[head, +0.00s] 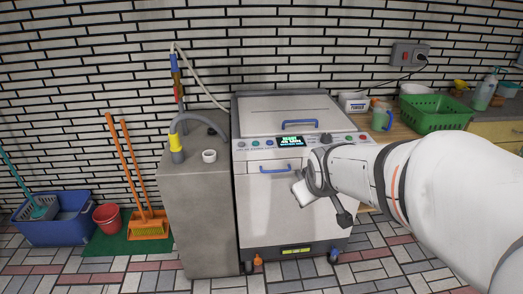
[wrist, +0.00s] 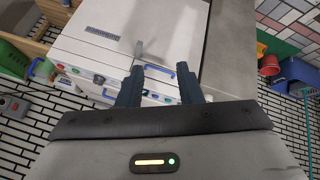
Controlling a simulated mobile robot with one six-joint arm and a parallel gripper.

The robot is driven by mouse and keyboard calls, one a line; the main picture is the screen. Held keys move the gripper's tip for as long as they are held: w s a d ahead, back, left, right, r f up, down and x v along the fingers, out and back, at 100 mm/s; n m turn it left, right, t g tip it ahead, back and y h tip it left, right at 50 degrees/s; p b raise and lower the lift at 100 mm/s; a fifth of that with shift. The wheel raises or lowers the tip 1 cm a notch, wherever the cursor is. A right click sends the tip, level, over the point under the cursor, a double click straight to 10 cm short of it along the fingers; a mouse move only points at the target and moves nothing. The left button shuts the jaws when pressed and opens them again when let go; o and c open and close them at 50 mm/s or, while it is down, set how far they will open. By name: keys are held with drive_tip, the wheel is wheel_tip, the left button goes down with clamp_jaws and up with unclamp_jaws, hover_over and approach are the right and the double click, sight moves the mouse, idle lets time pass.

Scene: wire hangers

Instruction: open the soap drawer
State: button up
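The white machine (head: 262,205) stands against the wall with a button panel and a lit display (head: 291,141). Below the panel, on the left of its front, is the soap drawer with a blue handle (head: 275,168); it looks closed.
A grey block (head: 195,210) with a hose stands left of the machine. The lid has a blue handle (head: 295,122). A green basket (head: 441,114) and a mug (head: 381,118) stand on the right counter. A blue basin (head: 55,220) and red bucket (head: 107,218) are on the left floor.

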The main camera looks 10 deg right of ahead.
drive_tip(key=w+d+f+n+t+y+b, duration=0.1)
drive_tip(key=w+f+n+t+b, duration=0.35)
drive_tip(key=w, duration=0.55)
drive_tip(key=w+d+f+n+t+b, duration=0.1)
drive_tip(key=w+f+n+t+b, duration=0.1)
drive_tip(key=w+f+n+b, duration=0.45)
drive_tip(key=w+a+f+n+t+y+b, duration=0.1)
drive_tip(key=w+f+n+t+y+b, duration=0.4)
drive_tip(key=w+f+n+y+b, duration=0.45)
drive_tip(key=shift+m+h, duration=0.75)
drive_tip(key=shift+h, duration=0.1)
drive_tip(key=x, duration=0.3)
drive_tip(key=f+p+x, duration=0.1)
drive_tip(key=x, duration=0.1)
drive_tip(key=f+p+x, duration=0.1)
drive_tip(key=x, duration=0.2)
drive_tip(key=shift+w+r, duration=0.1)
drive_tip(key=shift+w, duration=0.35)
drive_tip(key=shift+c, duration=0.3)
clamp_jaws()
